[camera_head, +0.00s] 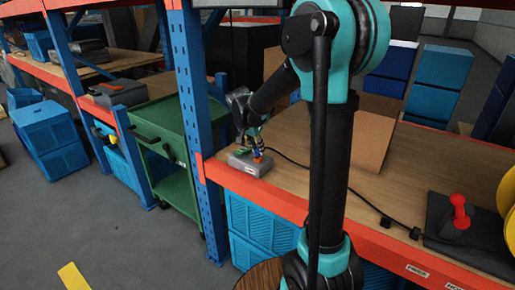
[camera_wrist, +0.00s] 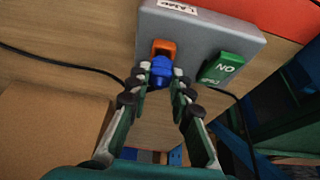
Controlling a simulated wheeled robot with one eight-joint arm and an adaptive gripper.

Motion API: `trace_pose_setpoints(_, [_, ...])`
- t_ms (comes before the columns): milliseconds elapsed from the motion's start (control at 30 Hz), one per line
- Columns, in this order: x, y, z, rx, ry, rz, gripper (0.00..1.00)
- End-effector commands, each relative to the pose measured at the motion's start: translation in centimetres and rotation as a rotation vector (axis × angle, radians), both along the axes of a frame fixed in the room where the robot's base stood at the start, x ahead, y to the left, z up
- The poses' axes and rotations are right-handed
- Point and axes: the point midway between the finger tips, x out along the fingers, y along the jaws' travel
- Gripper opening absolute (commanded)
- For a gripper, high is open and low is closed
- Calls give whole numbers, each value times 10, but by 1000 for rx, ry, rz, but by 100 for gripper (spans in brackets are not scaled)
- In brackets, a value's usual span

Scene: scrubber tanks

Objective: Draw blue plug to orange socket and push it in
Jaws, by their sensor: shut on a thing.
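The blue plug (camera_wrist: 160,72) is between the fingertips of my gripper (camera_wrist: 161,77) in the wrist view. My gripper is shut on it. The orange socket (camera_wrist: 164,48) is on the face of a grey box (camera_wrist: 205,35), directly in front of the plug. The plug's front end meets or nearly meets the socket; I cannot tell how deep it sits. In the head view my gripper (camera_head: 254,148) is over the grey box (camera_head: 250,163) near the shelf's front edge, with the blue plug (camera_head: 256,153) and the orange socket (camera_head: 258,159) very small there.
A green ON switch (camera_wrist: 223,68) is beside the socket on the box. A black cable (camera_head: 335,185) runs over the wooden shelf (camera_head: 300,150). A blue post (camera_head: 195,120) stands left of the box. A cardboard box (camera_head: 370,140) and a red-handled device (camera_head: 460,215) are to the right.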

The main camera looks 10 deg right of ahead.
Motion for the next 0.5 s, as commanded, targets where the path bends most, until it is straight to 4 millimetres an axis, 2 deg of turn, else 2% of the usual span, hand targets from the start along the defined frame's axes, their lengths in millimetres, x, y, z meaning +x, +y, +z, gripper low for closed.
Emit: trace_pose_setpoints(500, [0,0,-14,0,0,0,0])
